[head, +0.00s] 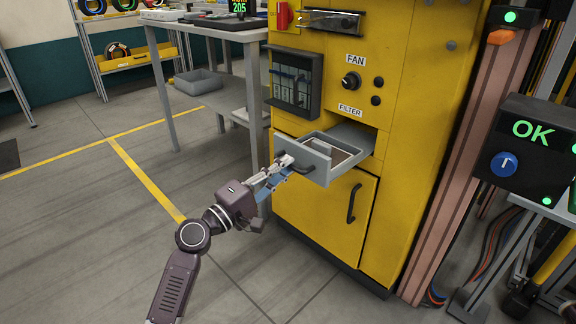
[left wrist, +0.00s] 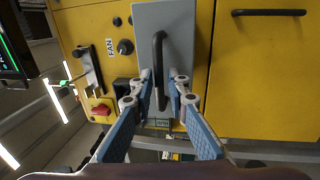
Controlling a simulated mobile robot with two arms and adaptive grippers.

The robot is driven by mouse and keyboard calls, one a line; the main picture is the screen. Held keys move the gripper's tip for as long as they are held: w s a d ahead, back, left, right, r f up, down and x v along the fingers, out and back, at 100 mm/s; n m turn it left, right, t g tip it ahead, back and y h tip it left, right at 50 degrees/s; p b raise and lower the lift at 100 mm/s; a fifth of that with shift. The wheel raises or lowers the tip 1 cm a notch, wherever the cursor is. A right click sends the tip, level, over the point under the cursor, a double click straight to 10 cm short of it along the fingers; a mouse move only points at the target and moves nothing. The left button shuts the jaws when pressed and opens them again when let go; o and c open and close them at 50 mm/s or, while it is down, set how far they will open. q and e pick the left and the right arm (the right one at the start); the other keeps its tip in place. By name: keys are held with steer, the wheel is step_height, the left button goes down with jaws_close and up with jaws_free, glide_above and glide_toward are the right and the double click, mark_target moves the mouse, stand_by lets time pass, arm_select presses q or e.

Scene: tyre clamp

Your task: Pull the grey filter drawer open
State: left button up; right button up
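The grey filter drawer (head: 316,160) stands pulled out of the yellow cabinet below the FILTER label, with a white and brown panel (head: 345,152) inside. Its dark bar handle (head: 305,168) is on the front face. In the left wrist view the grey drawer front (left wrist: 178,45) and the handle (left wrist: 159,60) show close up. My left gripper (head: 284,162) is at the handle. In the left wrist view its fingertips (left wrist: 164,82) are apart, one on each side of the handle's near end, with a gap on the right side; contact is unclear. My right gripper is not in view.
A yellow cabinet door (head: 325,215) with a dark handle is below the drawer. A dark rack (head: 292,85) juts out above it. A grey table (head: 200,30) stands to the left. An OK display (head: 535,150) is at the right. The floor in front is clear.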

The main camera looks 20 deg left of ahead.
arm_select(q)
steer(key=v, duration=1)
steer(key=shift+f, duration=0.1)
